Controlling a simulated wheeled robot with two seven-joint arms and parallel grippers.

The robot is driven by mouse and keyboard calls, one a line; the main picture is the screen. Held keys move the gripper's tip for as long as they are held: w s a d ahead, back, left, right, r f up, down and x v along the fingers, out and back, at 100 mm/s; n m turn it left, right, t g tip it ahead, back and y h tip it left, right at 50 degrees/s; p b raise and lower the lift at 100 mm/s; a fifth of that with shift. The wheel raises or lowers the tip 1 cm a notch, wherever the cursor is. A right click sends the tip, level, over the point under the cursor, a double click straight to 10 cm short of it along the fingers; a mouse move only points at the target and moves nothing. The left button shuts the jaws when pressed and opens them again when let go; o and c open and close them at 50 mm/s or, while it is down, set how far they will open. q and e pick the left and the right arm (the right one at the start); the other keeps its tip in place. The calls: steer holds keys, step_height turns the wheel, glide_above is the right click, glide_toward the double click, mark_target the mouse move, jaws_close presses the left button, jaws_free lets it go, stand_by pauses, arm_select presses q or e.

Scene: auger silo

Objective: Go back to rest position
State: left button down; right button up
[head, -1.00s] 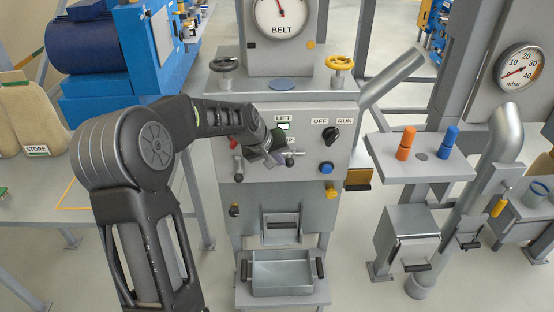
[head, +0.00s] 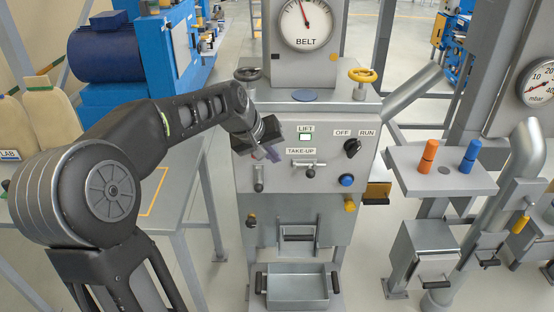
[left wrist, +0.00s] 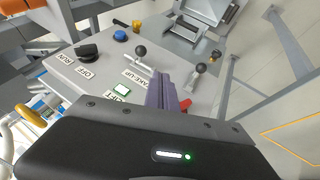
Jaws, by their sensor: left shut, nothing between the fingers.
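My left gripper (head: 271,152) is shut and empty in the head view, in front of the upper left part of the grey control panel (head: 371,125). In the left wrist view its purple-grey fingers (left wrist: 170,92) are together, with the panel behind them. The take-up handle (head: 308,164) lies to the right of the gripper. A lever with a dark ball knob (head: 258,186) hangs just below the gripper. The lift light (head: 305,137) glows green. I do not see my right gripper.
A yellow handwheel (head: 362,76) and a dark handwheel (head: 248,73) stand on top of the machine. A grey drawer tray (head: 297,291) sits low in front. A shelf with an orange peg (head: 428,157) and a blue peg (head: 469,157) is at right. A grey table (head: 185,200) stands at left.

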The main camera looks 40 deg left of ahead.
stand_by(0.5)
arm_select(q)
steer(key=w+d+f+m+t, duration=0.1)
steer(key=w+d+f+t, duration=0.2)
steer(key=f, duration=0.6)
steer(key=s+d+f+m+g+h, duration=0.1)
steer(key=s+d+f+m+g, duration=0.15)
steer(key=d+f, duration=1.15)
steer(key=s+d+f+m+g+h, duration=0.1)
steer(key=s+d+f+g, duration=0.2)
steer(key=s+d+f, duration=0.6)
steer(key=s+d+f+m+g+h, duration=0.1)
steer(key=s+d+f+m+g, duration=0.1)
steer(key=s+d+f, duration=0.7)
steer(key=s+f+g, duration=0.1)
steer(key=s, duration=0.6)
steer(key=shift+d+g+h, duration=0.15)
steer(key=shift+g+h, duration=0.2)
steer(key=shift+h, duration=0.05)
